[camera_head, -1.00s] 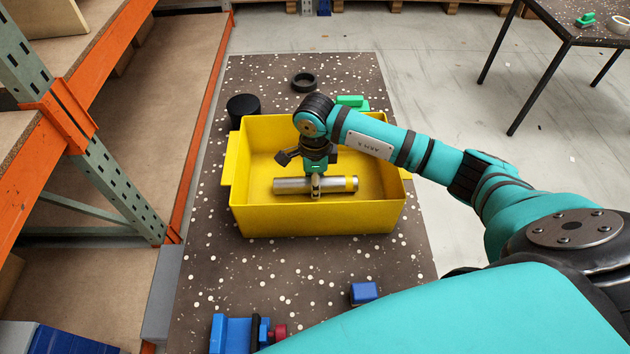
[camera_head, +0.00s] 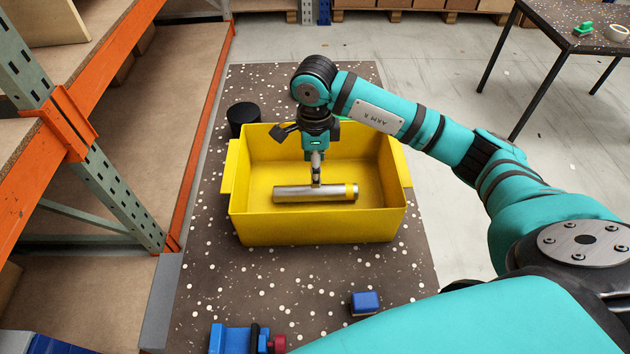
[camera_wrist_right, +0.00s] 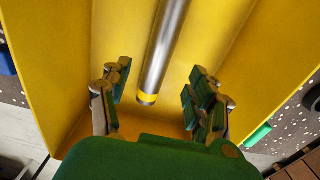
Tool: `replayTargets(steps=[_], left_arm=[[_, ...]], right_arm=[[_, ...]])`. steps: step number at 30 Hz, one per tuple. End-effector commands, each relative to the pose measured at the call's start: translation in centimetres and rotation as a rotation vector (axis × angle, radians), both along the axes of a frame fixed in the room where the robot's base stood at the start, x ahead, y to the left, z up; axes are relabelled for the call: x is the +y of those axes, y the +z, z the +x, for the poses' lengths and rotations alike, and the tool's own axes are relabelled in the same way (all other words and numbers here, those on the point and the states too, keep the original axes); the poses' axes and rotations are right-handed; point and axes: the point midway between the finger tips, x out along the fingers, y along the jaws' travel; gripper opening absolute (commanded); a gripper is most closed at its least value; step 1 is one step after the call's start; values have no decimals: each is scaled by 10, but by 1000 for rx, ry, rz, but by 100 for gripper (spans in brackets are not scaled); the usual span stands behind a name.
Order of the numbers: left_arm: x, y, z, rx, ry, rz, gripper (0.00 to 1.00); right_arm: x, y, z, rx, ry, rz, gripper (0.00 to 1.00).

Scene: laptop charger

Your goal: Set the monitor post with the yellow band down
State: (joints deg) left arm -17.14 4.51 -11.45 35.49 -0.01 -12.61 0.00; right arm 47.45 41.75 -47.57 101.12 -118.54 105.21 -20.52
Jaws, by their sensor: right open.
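The monitor post (camera_head: 308,193) is a silver cylinder with a yellow band near its right end. It lies on its side inside the yellow bin (camera_head: 320,229), along the bin's length. In the right wrist view the post (camera_wrist_right: 164,45) runs between the fingers, its banded end toward the gripper. My right gripper (camera_head: 317,182) points down into the bin, just above the post. In the right wrist view its fingers (camera_wrist_right: 160,98) are spread apart with a gap on both sides of the post. My left gripper is not in view.
A black cylinder (camera_head: 243,116) stands behind the bin's left corner. A blue block (camera_head: 365,302) and a blue clamp-like item (camera_head: 232,340) sit on the speckled table in front. Orange and green racking (camera_head: 75,120) stands at the left. The table between bin and blue items is clear.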

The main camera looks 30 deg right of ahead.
Motion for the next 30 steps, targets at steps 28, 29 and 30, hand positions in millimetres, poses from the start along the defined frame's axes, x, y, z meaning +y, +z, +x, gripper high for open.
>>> replayTargets(steps=[28,29,30], left_arm=[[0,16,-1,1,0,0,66],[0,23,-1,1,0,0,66],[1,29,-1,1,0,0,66]], right_arm=[[0,50,0,0,0,0,60],[0,57,0,0,0,1,60],[0,63,0,0,0,0,60]])
